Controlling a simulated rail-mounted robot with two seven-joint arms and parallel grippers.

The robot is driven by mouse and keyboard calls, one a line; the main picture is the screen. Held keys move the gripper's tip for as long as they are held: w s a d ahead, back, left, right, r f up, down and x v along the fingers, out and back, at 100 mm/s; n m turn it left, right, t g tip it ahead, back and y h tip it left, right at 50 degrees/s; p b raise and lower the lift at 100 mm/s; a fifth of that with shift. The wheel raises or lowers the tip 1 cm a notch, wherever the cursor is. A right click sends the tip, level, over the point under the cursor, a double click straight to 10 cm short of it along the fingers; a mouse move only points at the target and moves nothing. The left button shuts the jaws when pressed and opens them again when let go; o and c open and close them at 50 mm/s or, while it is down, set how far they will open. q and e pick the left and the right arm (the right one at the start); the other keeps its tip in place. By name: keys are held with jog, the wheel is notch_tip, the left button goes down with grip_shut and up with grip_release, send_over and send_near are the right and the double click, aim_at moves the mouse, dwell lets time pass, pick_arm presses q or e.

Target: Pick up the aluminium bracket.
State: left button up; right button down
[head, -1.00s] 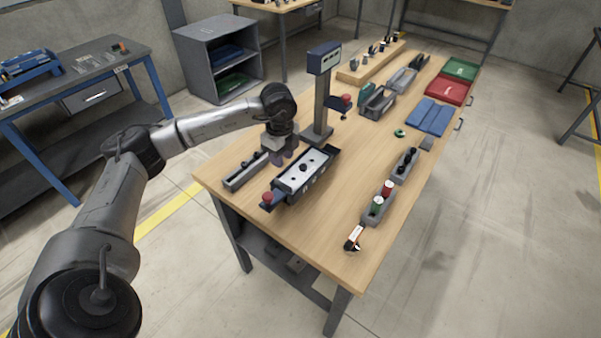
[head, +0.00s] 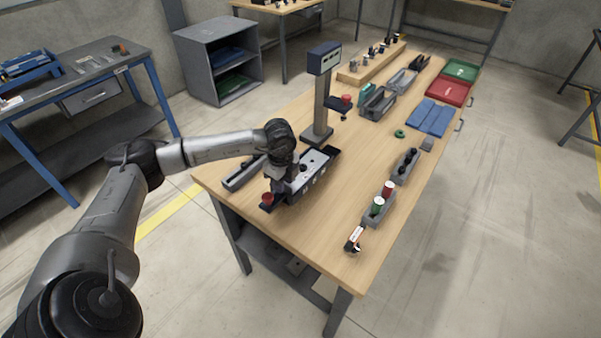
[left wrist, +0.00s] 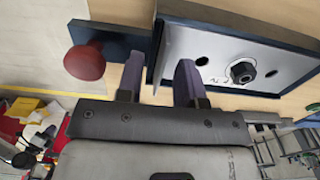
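A pale metal plate with dark holes and a black nut, which looks like the aluminium bracket (left wrist: 215,50), lies in a dark blue fixture (left wrist: 290,105). In the head view the bracket (head: 315,160) shows partly, its near end hidden behind my left gripper (head: 280,187). In the left wrist view my left gripper (left wrist: 158,72) has its two purple fingers apart. One finger is by the fixture's end, beside a red knob (left wrist: 85,62); the other overlaps the plate's near corner. The fixture's end edge shows between them. Contact is not clear. My right gripper is not in view.
A grey narrow tray (head: 240,176) lies left of the fixture. A post with a display (head: 323,60) stands behind it.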

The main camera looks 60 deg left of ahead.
pick_arm(q)
jog(key=shift+c, duration=0.4)
grip_shut()
jog(key=shift+r, duration=0.15)
